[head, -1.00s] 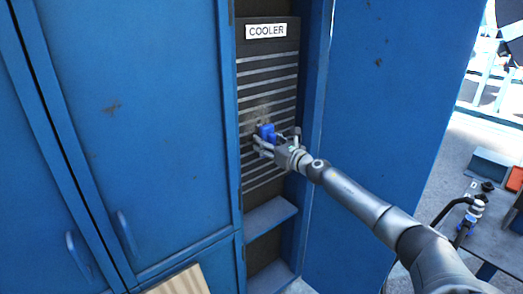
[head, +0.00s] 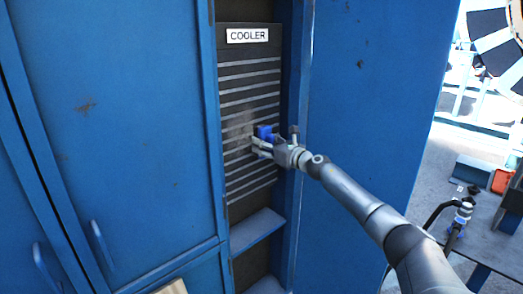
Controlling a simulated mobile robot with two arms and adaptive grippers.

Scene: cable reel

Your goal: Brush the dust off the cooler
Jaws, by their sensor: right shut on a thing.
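The cooler (head: 249,82) is a dark panel with light horizontal slats and a white COOLER label (head: 248,36), set upright in a blue cabinet. A pale dusty patch (head: 238,128) shows on its middle slats, just left of my right gripper. My right gripper (head: 260,145) is shut on a blue brush (head: 265,132) in front of the lower middle of the cooler. The brush's bristles are hidden, and I cannot tell whether they touch the slats. My left gripper is not in view.
A blue shelf (head: 254,232) sits below the cooler. A closed blue door (head: 110,120) with a handle stands at left, and a wide blue panel (head: 375,110) at right. A grey table (head: 478,240) with a red item (head: 501,181) lies at far right.

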